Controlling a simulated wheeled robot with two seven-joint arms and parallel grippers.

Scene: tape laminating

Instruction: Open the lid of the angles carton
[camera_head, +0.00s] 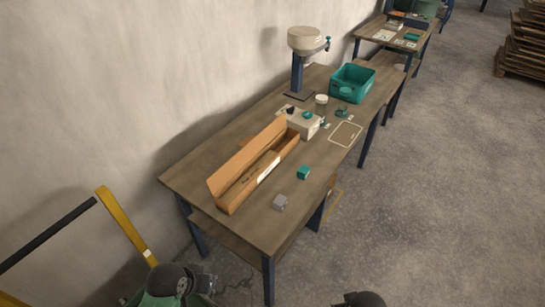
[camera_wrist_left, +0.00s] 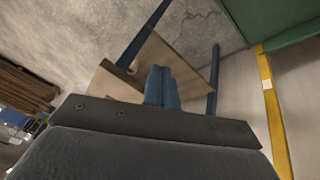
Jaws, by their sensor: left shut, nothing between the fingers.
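The angles carton (camera_head: 232,202) is a long, narrow orange-brown box lying on the near part of the workbench, along its wall side. Its long lid panel (camera_head: 243,158) stands raised along the back edge, leaning toward the wall. A brown strip with a white label (camera_head: 268,168) shows in the carton. My left gripper (camera_wrist_left: 162,88) shows in the left wrist view with its two blue fingers shut together and empty. It is apart from the carton, which I cannot see in that view. I cannot make out either gripper in the head view.
A yellow post (camera_head: 125,225) stands left of the bench.

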